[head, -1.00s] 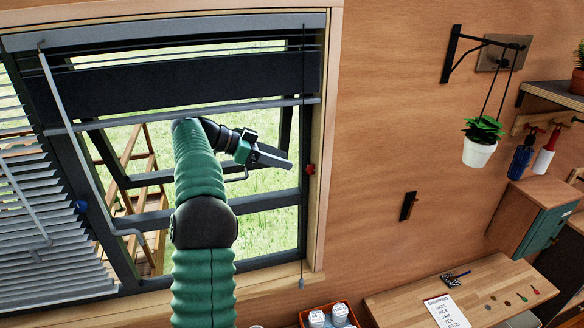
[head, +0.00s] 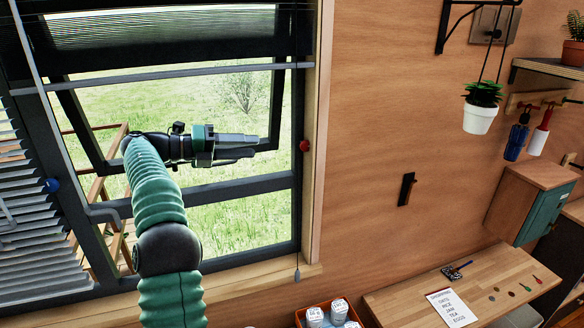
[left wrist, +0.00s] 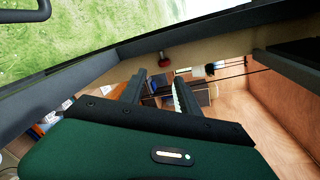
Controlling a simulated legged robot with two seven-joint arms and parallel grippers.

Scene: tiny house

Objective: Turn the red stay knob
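The red stay knob (head: 304,146) is a small round knob on the right side of the dark window frame. It also shows in the left wrist view (left wrist: 164,61), beyond and between my fingers. My left gripper (head: 256,147) is in front of the window opening, to the left of the red knob in the head view, fingers pointing right toward it. In the left wrist view its two fingers (left wrist: 158,88) stand apart with nothing between them. It looks clear of the knob. My right gripper is not in view.
A blue knob (head: 51,185) is on the left window frame. The tilted dark sash (head: 86,125) and a grey horizontal bar (head: 180,76) are close to my arm. A blind cord (head: 297,215) hangs near the red knob. The wooden wall right of the window is mostly bare.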

